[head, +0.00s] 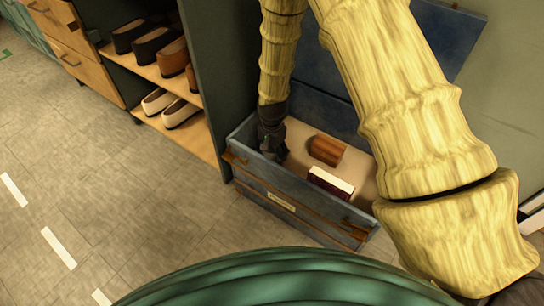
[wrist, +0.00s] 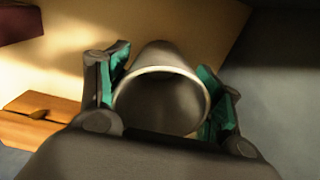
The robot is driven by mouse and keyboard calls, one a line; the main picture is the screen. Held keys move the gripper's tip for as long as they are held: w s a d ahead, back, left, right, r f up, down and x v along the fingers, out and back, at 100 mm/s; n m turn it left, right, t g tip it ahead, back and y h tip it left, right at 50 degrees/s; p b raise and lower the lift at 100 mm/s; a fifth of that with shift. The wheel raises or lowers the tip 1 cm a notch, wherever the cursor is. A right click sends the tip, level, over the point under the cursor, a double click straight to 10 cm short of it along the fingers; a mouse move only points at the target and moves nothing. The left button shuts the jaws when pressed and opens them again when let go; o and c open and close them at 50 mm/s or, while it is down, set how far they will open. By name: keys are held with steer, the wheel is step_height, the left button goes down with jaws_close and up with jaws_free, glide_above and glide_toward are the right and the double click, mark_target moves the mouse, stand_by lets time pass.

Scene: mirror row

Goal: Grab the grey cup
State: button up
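The grey cup (wrist: 162,103) is in the middle of the wrist view, its round, pale-rimmed mouth facing the camera. My gripper (wrist: 166,85) has one green-padded finger on each side of the cup. Both pads look close against its sides, but I cannot tell whether they press on it. In the head view my gripper (head: 270,150) reaches down into the left end of an open blue chest (head: 290,205). The cup cannot be made out there; the gripper and the chest wall may hide it.
Inside the chest lie a brown wooden block (head: 327,149) and a dark red book (head: 331,183). The raised lid (head: 335,75) stands behind. A shelf with shoes (head: 155,45) stands at the left. The tiled floor (head: 110,170) in front is clear.

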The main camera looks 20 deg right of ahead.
steer(key=c, duration=0.6)
steer(key=shift+r, duration=0.15)
